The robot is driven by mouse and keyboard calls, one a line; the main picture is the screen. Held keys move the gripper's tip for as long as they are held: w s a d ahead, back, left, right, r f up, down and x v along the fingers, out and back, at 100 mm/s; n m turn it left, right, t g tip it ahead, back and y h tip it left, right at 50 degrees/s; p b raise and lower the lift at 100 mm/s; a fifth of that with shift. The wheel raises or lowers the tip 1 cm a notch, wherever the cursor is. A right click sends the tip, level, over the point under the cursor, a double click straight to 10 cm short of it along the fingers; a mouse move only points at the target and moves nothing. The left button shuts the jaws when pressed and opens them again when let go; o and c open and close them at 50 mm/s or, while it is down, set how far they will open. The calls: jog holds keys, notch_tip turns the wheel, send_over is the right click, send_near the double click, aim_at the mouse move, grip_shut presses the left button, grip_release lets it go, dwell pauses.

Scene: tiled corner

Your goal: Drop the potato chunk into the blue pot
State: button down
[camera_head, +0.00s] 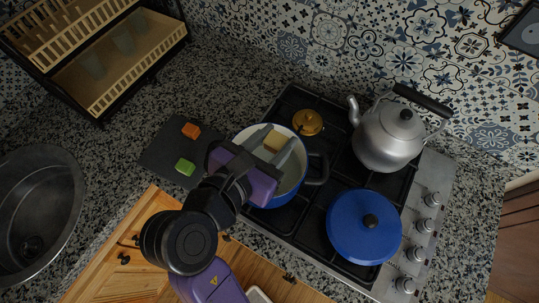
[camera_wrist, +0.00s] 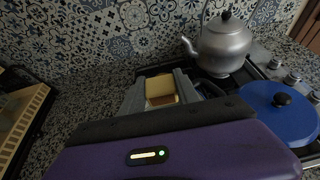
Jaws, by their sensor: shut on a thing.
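The potato chunk (camera_head: 275,141) is a pale yellow block. My gripper (camera_head: 273,143) is shut on it, with a grey finger on each side. In the wrist view the chunk (camera_wrist: 160,90) shows between the fingertips (camera_wrist: 160,92). The blue pot (camera_head: 318,168) stands open on the stove, with a white inside and a dark handle on the right. My gripper and the chunk are over the pot's opening in the head view; their height above it is hard to tell. My gripper hides part of the pot and its inside.
A blue lid (camera_head: 345,236) and a silver kettle (camera_head: 388,138) stand on the stove (camera_head: 418,180) to the right. A dark board (camera_head: 160,155) bears an orange chunk (camera_head: 191,130) and a green chunk (camera_head: 185,167). A sink (camera_head: 45,200) and a wooden rack (camera_head: 110,85) are at left.

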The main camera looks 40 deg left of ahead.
jog(key=shift+f, duration=0.5)
notch_tip(320, 180, down, 4)
jog(key=b, duration=0.6)
jog(key=shift+f, duration=0.1)
jog(key=c, duration=0.8)
grip_release()
jog(key=shift+s, duration=0.15)
jog(key=v, duration=0.7)
jog(key=shift+s+d+r, duration=0.1)
jog(key=shift+s+r, duration=0.1)
jog(key=shift+r, duration=0.05)
